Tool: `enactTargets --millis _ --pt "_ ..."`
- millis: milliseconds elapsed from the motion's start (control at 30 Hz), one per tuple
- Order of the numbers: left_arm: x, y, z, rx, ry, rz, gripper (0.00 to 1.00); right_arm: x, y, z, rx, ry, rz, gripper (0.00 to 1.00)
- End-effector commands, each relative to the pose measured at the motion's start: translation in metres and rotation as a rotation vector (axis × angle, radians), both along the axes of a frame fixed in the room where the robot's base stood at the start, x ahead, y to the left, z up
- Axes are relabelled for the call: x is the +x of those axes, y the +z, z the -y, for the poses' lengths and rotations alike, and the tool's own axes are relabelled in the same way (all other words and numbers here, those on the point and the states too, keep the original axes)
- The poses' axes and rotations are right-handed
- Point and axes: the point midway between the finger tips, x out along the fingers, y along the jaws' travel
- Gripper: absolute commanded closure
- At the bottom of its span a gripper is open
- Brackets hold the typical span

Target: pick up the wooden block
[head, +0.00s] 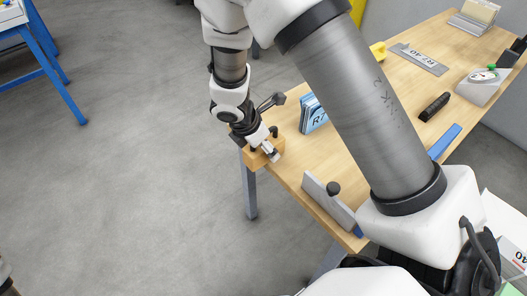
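The wooden block (256,160) is orange-tan and sits at the left corner of the wooden table. My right gripper (270,148) is pointed down at it, with one finger in front of the block's near face and covering part of it. The far finger is mostly hidden, so I cannot tell whether the gripper is closed on the block. The block appears to be at table level.
My arm crosses above. Open floor (130,180) lies left.

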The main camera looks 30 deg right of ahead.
Motion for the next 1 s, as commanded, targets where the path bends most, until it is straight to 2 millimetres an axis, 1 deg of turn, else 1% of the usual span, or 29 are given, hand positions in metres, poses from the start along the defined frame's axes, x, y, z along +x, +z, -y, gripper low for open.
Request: enactTargets --millis 33,267,300,367,400,467,500,833,1000 --pt "0.000 -0.006 0.000 0.000 0.000 0.000 0.40 0.000 -0.008 0.002 0.001 -0.001 0.000 0.24" --pt "0.000 -0.004 0.000 0.000 0.000 0.001 0.40 0.000 -0.006 0.003 0.000 -0.001 0.001 0.24" --pt "0.000 -0.004 0.000 0.000 0.000 0.001 0.40 0.000 -0.006 0.003 0.000 -0.001 0.001 0.38" --pt "0.000 -0.004 0.000 0.000 0.000 0.001 0.40 0.000 -0.006 0.003 0.000 -0.001 0.001 0.59" --pt "0.000 -0.004 0.000 0.000 0.000 0.001 0.40 0.000 -0.006 0.003 0.000 -0.001 0.001 0.74" --pt "0.000 -0.004 0.000 0.000 0.000 0.001 0.40 0.000 -0.006 0.003 0.000 -0.001 0.001 0.95" --pt "0.000 -0.004 0.000 0.000 0.000 0.001 0.40 0.000 -0.006 0.003 0.000 -0.001 0.001 0.99" --pt "0.000 -0.001 0.000 0.000 0.000 0.001 0.40 0.000 -0.004 0.002 0.000 -0.001 0.000 1.00" --pt "0.000 0.013 0.000 0.000 0.000 0.001 0.40 0.001 0.008 0.001 0.000 -0.001 0.000 1.00"
